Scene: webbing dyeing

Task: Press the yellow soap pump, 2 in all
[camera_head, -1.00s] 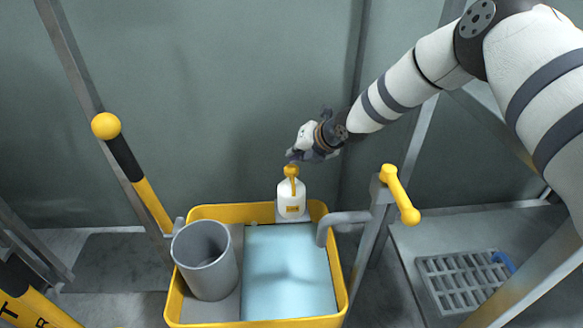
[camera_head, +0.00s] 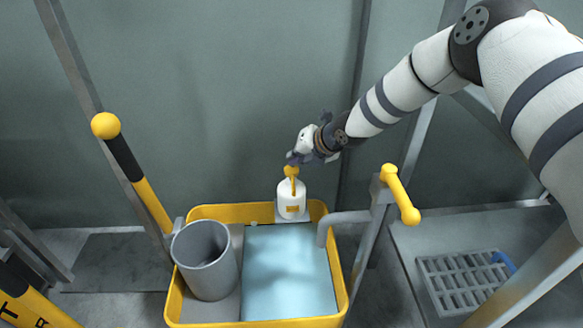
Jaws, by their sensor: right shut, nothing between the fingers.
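The soap bottle (camera_head: 291,203) is white with a small yellow label and stands upright at the back of the yellow tub. Its yellow pump (camera_head: 291,172) points up from the top. My right gripper (camera_head: 294,158) is shut and empty, with its fingertips right above the pump head. I cannot tell whether they touch it. My left gripper is not in view.
The yellow-rimmed tub (camera_head: 221,211) holds a grey cup (camera_head: 205,262) and light blue water or sheet (camera_head: 288,275). A grey spout (camera_head: 347,217) and a yellow-handled lever (camera_head: 399,194) stand to the right. A yellow-knobbed post (camera_head: 125,158) leans at left.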

